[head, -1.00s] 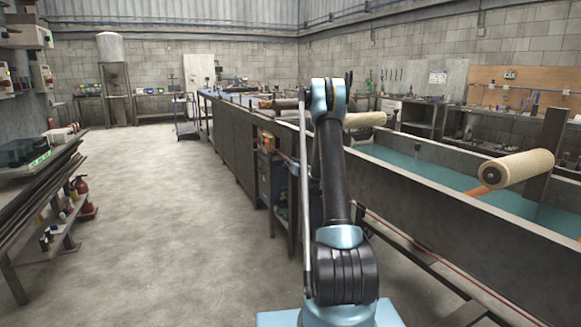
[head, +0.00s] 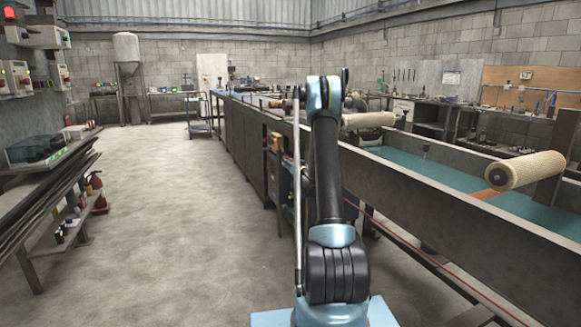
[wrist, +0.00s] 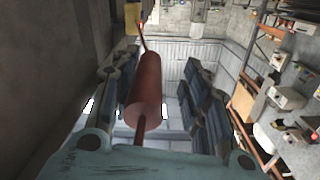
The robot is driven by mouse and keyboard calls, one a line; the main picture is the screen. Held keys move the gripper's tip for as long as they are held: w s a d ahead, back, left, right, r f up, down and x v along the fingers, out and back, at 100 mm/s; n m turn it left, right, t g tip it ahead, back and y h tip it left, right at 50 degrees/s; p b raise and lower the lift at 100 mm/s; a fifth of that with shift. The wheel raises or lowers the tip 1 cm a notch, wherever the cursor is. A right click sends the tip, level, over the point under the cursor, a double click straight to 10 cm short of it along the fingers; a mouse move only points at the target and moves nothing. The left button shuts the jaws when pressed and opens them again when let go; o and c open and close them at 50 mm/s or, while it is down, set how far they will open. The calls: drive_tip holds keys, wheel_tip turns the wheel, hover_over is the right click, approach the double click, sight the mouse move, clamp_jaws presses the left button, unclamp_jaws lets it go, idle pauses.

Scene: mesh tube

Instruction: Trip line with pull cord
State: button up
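A red cord (head: 440,262) runs along the side of the long bath, low and to the right of my arm in the head view. In the wrist view a dull red cylinder (wrist: 145,90) on a thin red line hangs between the fingers, nearer the left one. A gap shows between it and the right finger. My gripper (wrist: 160,90) is open, with its dark fingers spread. I cannot tell whether the left finger touches the cylinder. In the head view my gripper is mostly hidden behind my raised arm.
The bath (head: 450,210) with blue-green liquid stands close on the right, with a pale mesh roll (head: 530,170) over it. A dark cabinet row (head: 245,135) continues ahead. A rack (head: 45,190) stands at left. The floor (head: 160,220) between is clear. A red lamp (head: 10,12) glows at upper left.

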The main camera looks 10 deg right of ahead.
drive_tip(key=shift+s+f, duration=0.1)
drive_tip(key=shift+s, duration=0.1)
drive_tip(key=v, duration=1.1)
drive_tip(key=shift+s+d, duration=0.2)
drive_tip(key=shift+s, duration=0.15)
